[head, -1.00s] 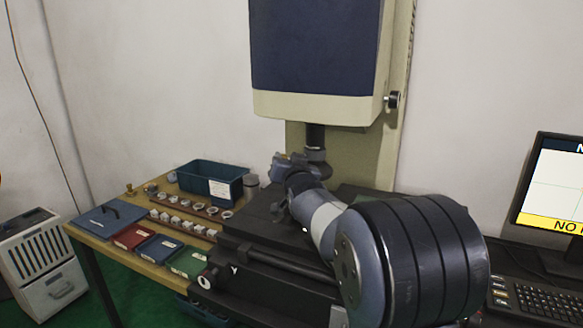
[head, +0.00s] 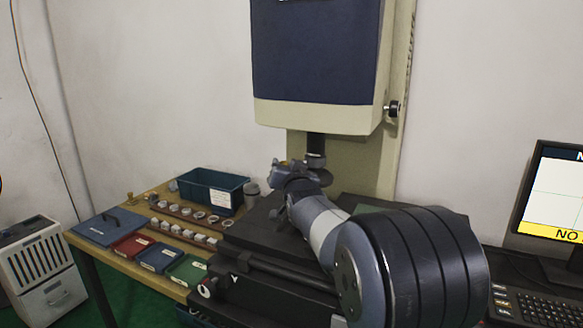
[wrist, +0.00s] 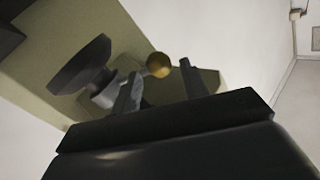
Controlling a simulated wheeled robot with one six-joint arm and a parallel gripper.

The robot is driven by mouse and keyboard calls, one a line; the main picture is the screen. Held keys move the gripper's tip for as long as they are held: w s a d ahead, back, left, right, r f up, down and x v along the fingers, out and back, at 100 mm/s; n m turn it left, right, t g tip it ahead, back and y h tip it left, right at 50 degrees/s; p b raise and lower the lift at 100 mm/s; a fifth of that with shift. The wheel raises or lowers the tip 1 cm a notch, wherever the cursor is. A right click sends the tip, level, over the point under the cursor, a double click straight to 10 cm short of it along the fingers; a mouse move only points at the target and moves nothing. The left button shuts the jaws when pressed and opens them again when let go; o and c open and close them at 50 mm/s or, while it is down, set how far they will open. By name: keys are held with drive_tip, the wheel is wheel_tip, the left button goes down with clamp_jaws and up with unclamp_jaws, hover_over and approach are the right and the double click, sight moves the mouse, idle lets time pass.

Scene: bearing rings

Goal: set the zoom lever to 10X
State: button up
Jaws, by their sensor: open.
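The zoom lever shows in the wrist view as a brass ball knob (wrist: 159,65) beside the dark lens barrel (wrist: 85,68). My gripper (wrist: 162,86) is open, its two dark fingers apart, with the ball in the gap near the fingertips. I cannot tell whether either finger touches it. In the head view, the lens (head: 316,146) hangs below the blue and cream measuring machine head (head: 318,60), and my wrist sits just left of it. The lever and the fingertips cannot be made out there, and no zoom marking is readable.
A dark stage lies below the lens. A teal bin (head: 212,190), rows of rings, and red, blue and green trays (head: 186,270) fill the wooden table (head: 150,278) at left. A monitor (head: 556,195) and keyboard (head: 530,300) stand at right.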

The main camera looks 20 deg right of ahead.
drive_tip(key=shift+w+f, duration=0.1)
drive_tip(key=shift+f, duration=0.05)
drive_tip(key=s+a+b, duration=0.1)
drive_tip(key=s, duration=1)
drive_tip(key=shift+a, duration=0.2)
drive_tip(key=w, duration=0.9)
drive_tip(key=shift+w+d+f+p, duration=0.3)
drive_tip(key=shift+w+d+f, duration=0.05)
drive_tip(key=shift+d, duration=0.1)
drive_tip(key=shift+s, duration=0.15)
